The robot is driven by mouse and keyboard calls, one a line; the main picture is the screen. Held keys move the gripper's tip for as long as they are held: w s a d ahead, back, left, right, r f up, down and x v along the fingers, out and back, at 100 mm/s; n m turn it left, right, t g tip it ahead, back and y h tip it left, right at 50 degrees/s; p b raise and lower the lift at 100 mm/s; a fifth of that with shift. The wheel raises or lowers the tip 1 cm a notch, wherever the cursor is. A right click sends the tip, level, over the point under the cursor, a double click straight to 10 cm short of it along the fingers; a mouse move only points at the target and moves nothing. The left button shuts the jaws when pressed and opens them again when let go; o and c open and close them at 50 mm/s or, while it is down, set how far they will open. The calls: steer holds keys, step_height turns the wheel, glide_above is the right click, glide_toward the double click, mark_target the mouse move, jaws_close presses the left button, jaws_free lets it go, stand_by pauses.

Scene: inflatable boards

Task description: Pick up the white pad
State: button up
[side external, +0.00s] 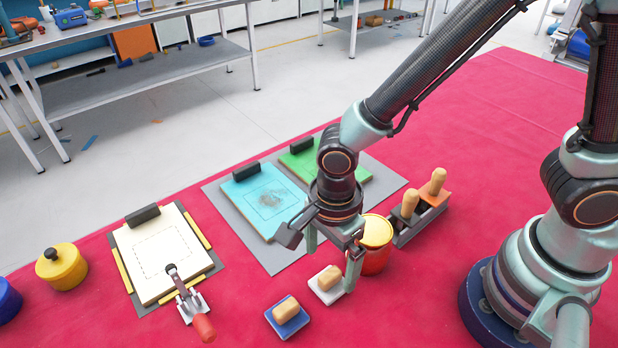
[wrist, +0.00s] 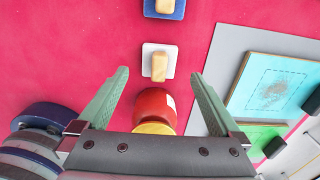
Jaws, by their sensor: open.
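The white pad (side external: 326,285) is a small white square with a tan block handle on top, lying flat on the red mat. In the wrist view the white pad (wrist: 158,63) lies just beyond my fingertips, centred between their lines. My gripper (side external: 332,264) is open and empty, with its fingers pointing down beside and over the pad. In the wrist view my gripper (wrist: 159,77) shows two green fingers spread wide. One finger passes close to the pad's right edge in the side view; I cannot tell whether they touch.
A blue pad (side external: 287,318) with a similar handle lies next to it. A red pot with a yellow lid (side external: 376,240) stands close behind my gripper. A holder with wooden-handled tools (side external: 422,218), a blue board (side external: 262,200) and a cream board (side external: 160,255) are nearby.

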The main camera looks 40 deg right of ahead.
mark_target(330, 274)
steer(key=shift+d+f, duration=0.1)
steer(key=shift+f, duration=2.6)
steer(key=c, duration=1.4)
steer(key=shift+r, duration=0.1)
step_height(330, 274, up, 20)
steer(key=shift+f, duration=0.1)
